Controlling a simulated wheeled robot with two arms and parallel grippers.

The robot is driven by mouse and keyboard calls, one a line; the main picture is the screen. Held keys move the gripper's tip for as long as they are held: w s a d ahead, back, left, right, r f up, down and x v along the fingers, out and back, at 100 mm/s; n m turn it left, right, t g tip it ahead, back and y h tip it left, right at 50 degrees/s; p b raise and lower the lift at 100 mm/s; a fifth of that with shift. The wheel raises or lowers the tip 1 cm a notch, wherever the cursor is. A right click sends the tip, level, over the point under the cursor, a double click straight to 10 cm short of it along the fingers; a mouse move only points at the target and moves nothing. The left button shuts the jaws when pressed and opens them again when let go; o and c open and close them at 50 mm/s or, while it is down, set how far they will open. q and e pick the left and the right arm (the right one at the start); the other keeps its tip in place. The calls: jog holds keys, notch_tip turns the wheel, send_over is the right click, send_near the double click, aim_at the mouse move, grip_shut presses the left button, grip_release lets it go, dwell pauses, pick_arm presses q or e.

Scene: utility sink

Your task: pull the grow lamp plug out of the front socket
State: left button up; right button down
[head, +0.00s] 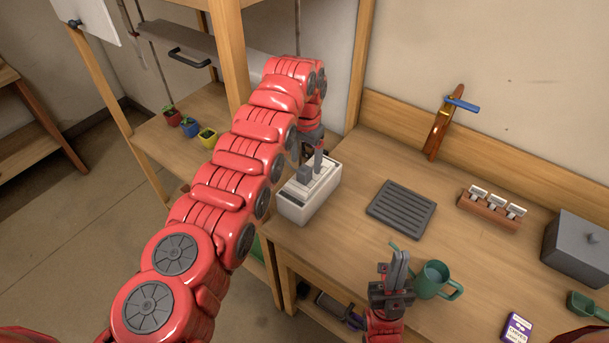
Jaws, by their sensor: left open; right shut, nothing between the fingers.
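A white socket box (300,208) sits at the left edge of the wooden workbench. A small grey plug (304,175) stands on the near part of its top; I take it for the grow lamp plug, but no cord shows clearly. My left gripper (317,163) points down at the box, its visible finger just behind and right of the plug. It is open; its other finger is hard to make out, and I cannot tell whether it touches the plug. My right gripper (398,262) is shut and empty, pointing up beside the green watering can (433,279).
A dark slatted tray (401,209) lies right of the box. A purple packet (516,328) lies front right. Small pots (189,127) stand on the left shelf.

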aim_at(304, 169)
pick_arm(q)
jog(key=f, duration=0.3)
jog(key=shift+s+a+f+p, duration=0.25)
jog(key=shift+a+f+p, duration=0.05)
jog(key=shift+f+p, duration=0.1)
jog(key=shift+w+d+f, duration=0.1)
jog(key=shift+d+f, duration=0.05)
jog(key=shift+f, duration=0.05)
grip_shut()
